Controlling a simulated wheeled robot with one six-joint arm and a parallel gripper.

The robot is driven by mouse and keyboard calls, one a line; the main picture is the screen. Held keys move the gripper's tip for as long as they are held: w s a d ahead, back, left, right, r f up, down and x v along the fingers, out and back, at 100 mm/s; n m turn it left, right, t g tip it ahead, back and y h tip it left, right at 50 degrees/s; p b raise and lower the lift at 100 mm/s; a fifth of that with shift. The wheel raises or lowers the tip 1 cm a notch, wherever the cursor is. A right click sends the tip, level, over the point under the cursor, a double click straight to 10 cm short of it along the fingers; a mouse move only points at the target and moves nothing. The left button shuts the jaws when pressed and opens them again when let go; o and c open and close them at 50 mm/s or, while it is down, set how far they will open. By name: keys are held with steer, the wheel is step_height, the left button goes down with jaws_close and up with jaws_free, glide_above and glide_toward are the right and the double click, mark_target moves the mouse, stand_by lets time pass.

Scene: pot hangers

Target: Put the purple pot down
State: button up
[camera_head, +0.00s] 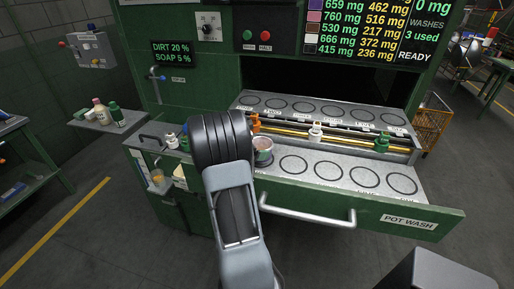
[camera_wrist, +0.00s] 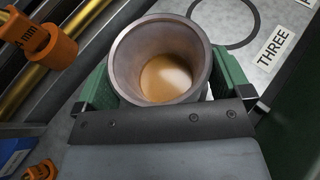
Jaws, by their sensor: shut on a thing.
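The pot (camera_wrist: 128,75) is a round, dull grey-mauve cup with brown-orange liquid inside. My gripper (camera_wrist: 160,82) is shut on the pot, with a green finger on each side of it. In the head view the pot (camera_head: 263,146) is at the left part of the pulled-out drawer (camera_head: 318,172), partly behind my arm. A drawn circle (camera_wrist: 225,22) marked THREE lies just beyond the pot in the wrist view. The pot's base is hidden, so I cannot tell whether it touches the surface.
Several empty circles line the drawer to the right, and a rear shelf (camera_head: 325,108) has more. Brass rails (camera_head: 345,137) run between them, carrying an orange fitting (camera_wrist: 52,45), a white one (camera_head: 316,132) and a green one (camera_head: 382,143). A drawer handle (camera_head: 308,215) sticks out in front.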

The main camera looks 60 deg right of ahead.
steer(key=shift+f, duration=0.15)
steer(key=o, duration=0.6)
steer(key=shift+r, duration=0.3)
steer(key=b+v, duration=0.1)
steer(key=v, duration=1.1)
steer(key=shift+w+f, duration=0.15)
